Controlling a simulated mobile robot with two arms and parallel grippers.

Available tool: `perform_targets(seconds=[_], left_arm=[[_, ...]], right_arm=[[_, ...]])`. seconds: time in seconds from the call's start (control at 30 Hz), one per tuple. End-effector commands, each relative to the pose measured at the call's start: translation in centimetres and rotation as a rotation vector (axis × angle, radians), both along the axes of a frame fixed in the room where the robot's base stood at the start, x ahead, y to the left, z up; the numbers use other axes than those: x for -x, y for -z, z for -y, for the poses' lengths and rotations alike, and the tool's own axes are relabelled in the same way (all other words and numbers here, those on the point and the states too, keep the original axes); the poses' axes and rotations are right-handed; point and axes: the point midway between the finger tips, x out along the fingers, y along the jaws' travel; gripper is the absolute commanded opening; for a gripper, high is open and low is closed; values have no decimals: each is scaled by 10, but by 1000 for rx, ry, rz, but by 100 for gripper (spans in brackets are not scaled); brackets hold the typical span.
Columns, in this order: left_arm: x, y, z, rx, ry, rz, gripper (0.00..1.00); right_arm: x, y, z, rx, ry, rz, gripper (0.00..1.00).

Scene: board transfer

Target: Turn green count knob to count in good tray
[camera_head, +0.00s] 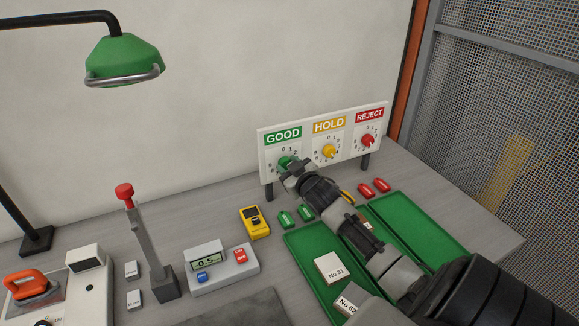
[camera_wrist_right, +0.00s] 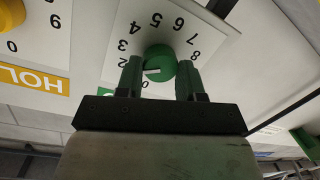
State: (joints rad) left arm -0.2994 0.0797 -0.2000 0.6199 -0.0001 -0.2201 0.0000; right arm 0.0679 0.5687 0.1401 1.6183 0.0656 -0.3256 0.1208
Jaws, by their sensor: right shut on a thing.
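The green knob (camera_head: 284,161) is on the GOOD dial of the white panel (camera_head: 264,158). My right gripper (camera_head: 292,167) is at this knob. In the right wrist view, which shows the dial upside down, the fingers of my right gripper (camera_wrist_right: 160,66) are shut on either side of the green knob (camera_wrist_right: 161,58). Its white pointer mark faces left, near where the 1 lies, partly hidden by a finger. A green tray (camera_head: 299,241) beside the green tags holds two pale boards, No.31 (camera_head: 330,268) and No.62 (camera_head: 350,300). My arm hides part of the tray. My left gripper is not in view.
The yellow HOLD knob (camera_head: 329,151) and red REJECT knob (camera_head: 368,140) are to the right. Another green tray (camera_head: 420,222) is partly behind my arm. A yellow meter (camera_head: 254,222), a display box (camera_head: 206,262) and a red-topped post (camera_head: 143,235) stand left.

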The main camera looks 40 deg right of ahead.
Motion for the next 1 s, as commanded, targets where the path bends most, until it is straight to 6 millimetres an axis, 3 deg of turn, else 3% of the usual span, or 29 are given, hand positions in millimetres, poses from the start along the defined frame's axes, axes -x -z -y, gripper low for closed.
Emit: perform_targets(seconds=[0.3,0.33,0.47,0.8,1.0], left_arm=[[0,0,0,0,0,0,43],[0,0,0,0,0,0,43],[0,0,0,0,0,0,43],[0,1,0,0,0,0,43],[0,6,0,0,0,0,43]], right_arm=[[0,0,0,-1,0,0,14],[0,0,0,-1,0,0,42],[0,0,0,-1,0,0,62],[3,1,-1,-2,0,0,63],[26,0,-7,-2,-1,-1,63]])
